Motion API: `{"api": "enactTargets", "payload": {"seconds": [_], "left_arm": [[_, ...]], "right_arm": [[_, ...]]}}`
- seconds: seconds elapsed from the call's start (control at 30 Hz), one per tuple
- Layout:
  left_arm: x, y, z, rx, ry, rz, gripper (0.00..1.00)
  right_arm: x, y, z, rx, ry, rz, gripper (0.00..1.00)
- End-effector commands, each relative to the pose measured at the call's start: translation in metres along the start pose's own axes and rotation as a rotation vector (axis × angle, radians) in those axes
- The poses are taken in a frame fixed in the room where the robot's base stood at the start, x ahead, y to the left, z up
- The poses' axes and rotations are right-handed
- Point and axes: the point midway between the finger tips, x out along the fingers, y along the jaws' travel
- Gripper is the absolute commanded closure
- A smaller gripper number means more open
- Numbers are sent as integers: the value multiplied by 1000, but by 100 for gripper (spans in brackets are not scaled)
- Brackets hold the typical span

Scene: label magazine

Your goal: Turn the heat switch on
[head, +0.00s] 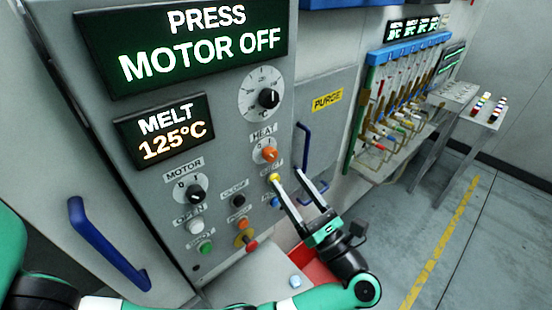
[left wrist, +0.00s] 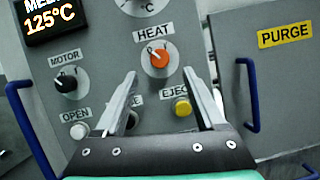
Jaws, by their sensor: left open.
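The heat switch is an orange knob (head: 270,154) under the HEAT label on the grey control panel. In the left wrist view the orange knob (left wrist: 159,59) shows centred ahead, and its pale pointer mark leans to the upper left. My left gripper (head: 285,174) is open and empty, with its two fingers reaching up toward the panel just below the knob. In the left wrist view the fingertips (left wrist: 160,73) sit on either side below the knob, apart from it. My right gripper is not in view.
Near the fingers are a yellow EJECT button (left wrist: 182,106) and a blue handle (head: 303,150). The black motor knob (head: 196,193) and several buttons lie left. Displays read PRESS MOTOR OFF (head: 190,42) and MELT 125°C (head: 165,136). A rack (head: 400,85) stands right.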

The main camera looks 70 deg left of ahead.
Motion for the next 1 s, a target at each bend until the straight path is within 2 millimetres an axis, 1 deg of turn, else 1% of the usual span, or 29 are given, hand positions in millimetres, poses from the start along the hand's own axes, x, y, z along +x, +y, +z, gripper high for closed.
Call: {"api": "enactTargets", "payload": {"seconds": [0.03, 0.1, 0.2, 0.3, 0.43, 0.63, 0.67, 0.8, 0.97, 1.0], "left_arm": [[14, 2, 3, 1, 1, 5, 28], [30, 2, 3, 1, 0, 5, 28], [48, 1, 2, 0, 0, 3, 28], [60, 1, 1, 0, -1, 2, 28], [67, 1, 0, 0, -1, 1, 28], [67, 0, 0, -1, -1, 0, 28], [67, 0, 0, -1, -1, 0, 30], [66, 0, 0, -1, -1, 0, 55], [66, 0, 0, -1, -1, 0, 84], [66, 0, 0, -1, -1, 0, 91]], "right_arm": [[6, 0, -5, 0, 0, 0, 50], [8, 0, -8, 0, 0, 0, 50], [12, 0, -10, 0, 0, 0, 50], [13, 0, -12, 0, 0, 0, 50], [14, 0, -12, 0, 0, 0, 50], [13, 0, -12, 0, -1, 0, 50], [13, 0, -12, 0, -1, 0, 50], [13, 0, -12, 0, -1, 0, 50], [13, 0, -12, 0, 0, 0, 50], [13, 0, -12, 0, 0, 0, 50]]}}
